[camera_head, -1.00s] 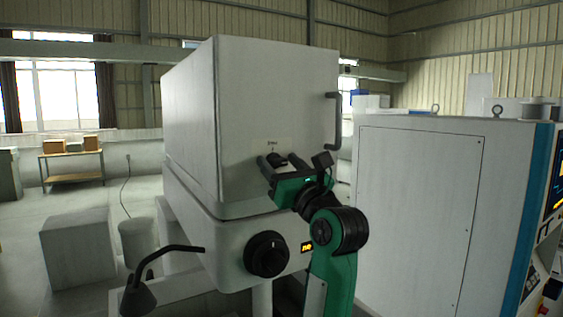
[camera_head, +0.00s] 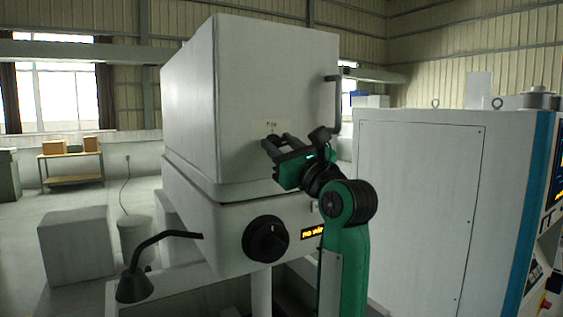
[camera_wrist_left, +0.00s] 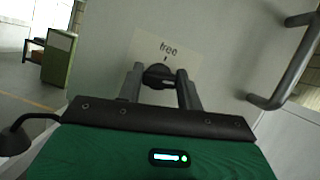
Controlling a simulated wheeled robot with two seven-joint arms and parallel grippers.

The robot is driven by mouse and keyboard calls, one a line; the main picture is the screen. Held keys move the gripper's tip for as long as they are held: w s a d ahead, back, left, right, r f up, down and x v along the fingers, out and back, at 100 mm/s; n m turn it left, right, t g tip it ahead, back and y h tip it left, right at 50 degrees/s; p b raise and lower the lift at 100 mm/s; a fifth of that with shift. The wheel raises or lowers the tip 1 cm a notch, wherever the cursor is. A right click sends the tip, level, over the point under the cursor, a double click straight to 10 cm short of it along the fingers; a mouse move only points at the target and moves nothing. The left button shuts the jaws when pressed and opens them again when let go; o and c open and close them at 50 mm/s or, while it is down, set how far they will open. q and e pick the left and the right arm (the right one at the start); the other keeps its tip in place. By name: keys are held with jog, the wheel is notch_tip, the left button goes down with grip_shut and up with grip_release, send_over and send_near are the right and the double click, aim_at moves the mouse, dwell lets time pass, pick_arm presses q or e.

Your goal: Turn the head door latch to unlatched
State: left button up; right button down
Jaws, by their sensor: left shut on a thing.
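The head door latch is a small dark knob (camera_wrist_left: 158,77) on the pale front door (camera_head: 275,85) of the machine head. A pale label (camera_wrist_left: 168,48) above it reads "free", with a short dark mark below the word. My left gripper (camera_head: 270,146) is shut on the latch. In the left wrist view its two grey fingers (camera_wrist_left: 160,84) sit on either side of the knob. In the head view the fingers mostly hide the latch, and its exact angle is hard to tell. My right gripper is not in view.
A bar handle (camera_head: 338,103) stands out at the door's right edge. Below are a black rotary knob (camera_head: 267,239) and an amber display (camera_head: 312,231). A black lamp (camera_head: 136,286) reaches in at lower left. A large pale cabinet (camera_head: 415,205) stands close on the right.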

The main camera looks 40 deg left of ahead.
pick_arm(q)
jog(key=n+g+b, duration=0.2)
jog(key=n+b, duration=0.2)
jog(key=n+g+b, duration=0.2)
jog(key=n+b, duration=0.2)
jog(key=shift+f+n+h+b, duration=0.2)
jog(key=shift+n+h+b, duration=0.1)
jog(key=shift+n+h, duration=0.1)
jog(key=shift+n+g+b, duration=0.3)
jog(key=shift+n+b, duration=0.05)
jog(key=shift+n, duration=0.15)
jog(key=shift+r+n+g+h+b, duration=0.15)
jog(key=shift+n+g+h+b, duration=0.3)
jog(key=shift+n, duration=0.65)
jog(key=shift+w+r+n+h+b, duration=0.1)
jog(key=shift+n+h+b, duration=0.2)
jog(key=shift+n, duration=0.8)
jog(key=n, duration=0.2)
jog(key=n+h, duration=0.1)
jog(key=n, duration=0.1)
jog(key=shift+r+g+h, duration=0.1)
jog(key=shift+g+h, duration=0.15)
jog(key=shift+g, duration=0.1)
jog(key=shift+n, duration=0.3)
jog(key=o, duration=1)
